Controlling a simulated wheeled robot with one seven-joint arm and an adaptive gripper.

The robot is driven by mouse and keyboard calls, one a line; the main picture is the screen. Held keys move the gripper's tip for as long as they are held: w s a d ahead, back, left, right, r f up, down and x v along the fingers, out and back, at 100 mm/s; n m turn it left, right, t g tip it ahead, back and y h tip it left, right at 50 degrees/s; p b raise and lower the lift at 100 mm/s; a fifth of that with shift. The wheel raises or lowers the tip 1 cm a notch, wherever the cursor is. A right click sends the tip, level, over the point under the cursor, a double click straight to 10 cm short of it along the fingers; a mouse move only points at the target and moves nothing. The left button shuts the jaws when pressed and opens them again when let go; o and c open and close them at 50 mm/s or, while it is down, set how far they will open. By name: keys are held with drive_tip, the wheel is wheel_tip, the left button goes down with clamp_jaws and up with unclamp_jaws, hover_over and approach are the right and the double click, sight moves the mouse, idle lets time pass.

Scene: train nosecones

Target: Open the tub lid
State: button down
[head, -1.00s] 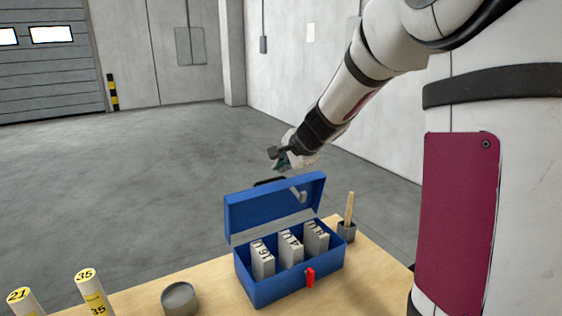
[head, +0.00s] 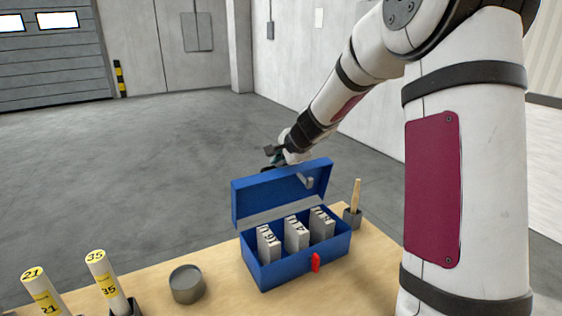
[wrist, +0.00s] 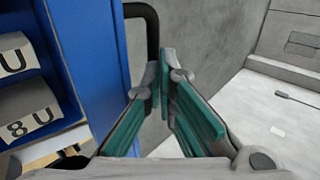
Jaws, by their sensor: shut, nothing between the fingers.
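The blue tub (head: 300,265) stands on the wooden table, its lid (head: 255,207) raised and leaning back. A red latch (head: 316,262) is on its front. Several grey blocks with printed numbers stand inside. My gripper (head: 273,160) is behind the lid's top edge, partly hidden by it. In the wrist view my gripper (wrist: 167,85) has its teal-padded fingers together at the tips, empty. The lid's blue panel (wrist: 98,60) is just left of them. The black handle (wrist: 152,28) is close beyond the fingertips; I cannot tell whether they touch.
A round grey container (head: 187,284) sits on the table (head: 220,290) left of the tub. A small holder with a wooden-handled tool (head: 355,198) stands at the tub's right. Open floor (head: 140,170) lies behind the table.

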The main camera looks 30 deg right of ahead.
drive_tip(key=w, duration=0.2)
drive_tip(key=w+f, duration=0.1)
drive_tip(key=w, duration=0.1)
idle(0.3)
